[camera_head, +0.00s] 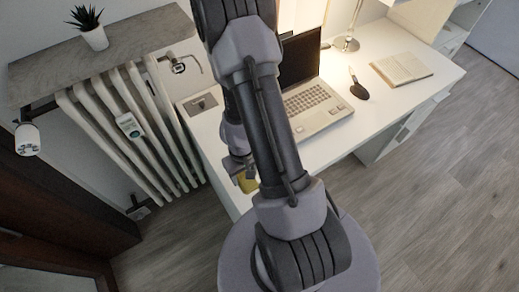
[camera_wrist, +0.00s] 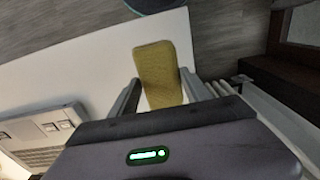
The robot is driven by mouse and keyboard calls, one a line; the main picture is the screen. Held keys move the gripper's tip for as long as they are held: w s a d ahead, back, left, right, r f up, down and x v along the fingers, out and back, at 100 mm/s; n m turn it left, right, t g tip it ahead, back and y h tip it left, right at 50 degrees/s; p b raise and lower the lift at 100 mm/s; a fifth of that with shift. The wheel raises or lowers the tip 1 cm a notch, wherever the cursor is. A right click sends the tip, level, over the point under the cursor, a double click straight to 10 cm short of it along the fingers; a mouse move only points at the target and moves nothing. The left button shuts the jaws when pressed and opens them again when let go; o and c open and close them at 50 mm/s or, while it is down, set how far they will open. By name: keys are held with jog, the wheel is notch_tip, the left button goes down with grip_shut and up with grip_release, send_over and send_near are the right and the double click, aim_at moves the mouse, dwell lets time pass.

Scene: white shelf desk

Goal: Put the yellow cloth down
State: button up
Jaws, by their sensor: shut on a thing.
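The yellow cloth (camera_head: 249,185) is a small flat yellow piece. In the wrist view the cloth (camera_wrist: 158,70) sits between the two grey fingers of my gripper (camera_wrist: 160,92) and sticks out past their tips. My gripper is shut on it. In the head view my gripper (camera_head: 240,174) is at the near left part of the white desk (camera_head: 223,148), partly hidden behind my arm. The desk's white top (camera_wrist: 95,70) shows beyond the cloth in the wrist view. I cannot tell whether the cloth touches the desktop.
An open laptop (camera_head: 318,108) stands on the desk right of my arm. A radiator (camera_head: 110,115) flanks the desk.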

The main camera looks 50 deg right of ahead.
jog(key=d+p, duration=0.2)
jog(key=w+d+p, duration=0.1)
jog(key=d+p, duration=0.1)
jog(key=w+d+p, duration=0.1)
jog(key=d+p, duration=0.1)
jog(key=shift+d+r+p, duration=0.2)
jog(key=shift+r+p, duration=0.05)
jog(key=shift+p, duration=0.1)
jog(key=f+b, duration=0.2)
jog(key=f, duration=0.1)
jog(key=f+b, duration=0.2)
jog(key=shift+w+d, duration=0.15)
jog(key=shift+d, duration=0.15)
jog(key=shift+r+p, duration=0.2)
jog(key=shift+p, duration=0.1)
jog(key=o, duration=0.9)
jog(key=shift+f, duration=0.2)
jog(key=o, duration=0.4)
jog(key=shift+r, duration=0.1)
